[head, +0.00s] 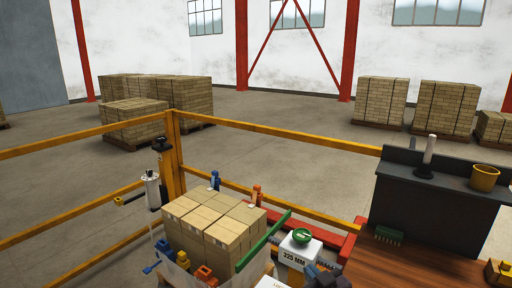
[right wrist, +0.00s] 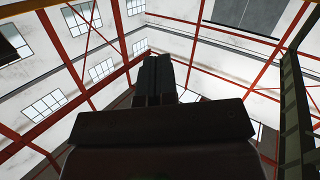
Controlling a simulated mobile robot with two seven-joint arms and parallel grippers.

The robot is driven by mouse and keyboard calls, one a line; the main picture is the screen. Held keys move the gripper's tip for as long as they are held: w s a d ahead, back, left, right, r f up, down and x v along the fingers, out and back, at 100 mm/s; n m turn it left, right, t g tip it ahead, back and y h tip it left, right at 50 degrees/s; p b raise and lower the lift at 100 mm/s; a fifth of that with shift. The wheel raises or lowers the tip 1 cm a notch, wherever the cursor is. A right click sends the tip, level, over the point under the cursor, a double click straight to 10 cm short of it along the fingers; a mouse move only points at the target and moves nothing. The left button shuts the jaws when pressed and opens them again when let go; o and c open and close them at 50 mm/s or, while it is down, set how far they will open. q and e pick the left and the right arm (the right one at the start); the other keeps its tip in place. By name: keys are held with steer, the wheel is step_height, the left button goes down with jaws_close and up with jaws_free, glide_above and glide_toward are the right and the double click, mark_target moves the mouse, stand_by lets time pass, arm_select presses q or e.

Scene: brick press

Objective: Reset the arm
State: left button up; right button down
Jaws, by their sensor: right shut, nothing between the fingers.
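My right gripper (right wrist: 156,80) points up in the right wrist view, its two dark fingers together with nothing between them. In the head view the dark, bluish right gripper (head: 326,277) shows at the bottom edge, just right of the white block labelled "325 MM" (head: 297,250) with a green knob on top. It is partly cut off by the frame. My left gripper is not in view.
A stack of tan bricks (head: 214,222) stands left of the right gripper, with blue and orange clamps and a green bar (head: 264,240) around it. A wooden bench (head: 410,262) lies to the right. Yellow rails (head: 280,133) fence the area; brick pallets stand beyond.

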steer(key=s+d+f+m+g+h, duration=0.2)
steer(key=s+d+f, duration=0.5)
steer(key=s, duration=0.5)
steer(key=s+d+f+m+g+h, duration=0.1)
steer(key=s+d+f+m+h, duration=0.2)
steer(key=s+d+f, duration=0.4)
steer(key=s+f+h, duration=0.1)
steer(key=s+f, duration=0.4)
steer(key=shift+s+d+f+g+b, duration=0.2)
steer(key=shift+s+g+b, duration=0.1)
steer(key=shift+g+b, duration=0.1)
